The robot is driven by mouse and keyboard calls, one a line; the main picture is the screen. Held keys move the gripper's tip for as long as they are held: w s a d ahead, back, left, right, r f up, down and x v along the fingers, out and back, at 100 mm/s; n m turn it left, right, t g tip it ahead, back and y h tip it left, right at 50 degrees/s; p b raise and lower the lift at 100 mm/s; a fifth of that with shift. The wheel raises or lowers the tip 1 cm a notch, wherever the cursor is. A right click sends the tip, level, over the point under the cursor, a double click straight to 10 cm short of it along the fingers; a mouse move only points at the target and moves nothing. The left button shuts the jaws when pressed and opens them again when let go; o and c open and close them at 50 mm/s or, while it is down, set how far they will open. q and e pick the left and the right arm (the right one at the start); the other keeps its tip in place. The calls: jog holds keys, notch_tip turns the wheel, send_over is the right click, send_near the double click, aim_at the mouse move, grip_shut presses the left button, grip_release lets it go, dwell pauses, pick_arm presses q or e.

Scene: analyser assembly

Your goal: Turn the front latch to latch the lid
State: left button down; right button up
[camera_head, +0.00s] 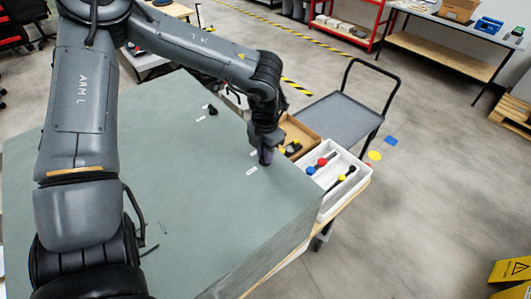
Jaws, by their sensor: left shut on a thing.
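The large grey-green analyser lid (150,190) fills the lower left and middle of the view. My left arm comes in from the left, and my left gripper (266,157) points down at the lid near its right edge. It is shut on the front latch, which the fingers hide, so its angle cannot be told. A white label (252,171) lies on the lid just below the gripper. A small black knob-like part (213,109) stands on the lid farther back, with another white label (200,118) beside it. My right gripper is not in view.
A white tray (325,205) with red-, blue-, yellow- and black-ended tools stands right of the lid. A cardboard box (297,128) is behind it. A grey cart (340,118) stands beyond. Open floor lies to the right, with a yellow sign (510,270).

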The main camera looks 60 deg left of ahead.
pick_arm(q)
jog(key=shift+m, duration=0.6)
jog(key=c, duration=1.1)
grip_release()
jog(key=shift+r, duration=0.15)
notch_tip(320, 180, up, 11)
jog(key=shift+f, duration=0.2)
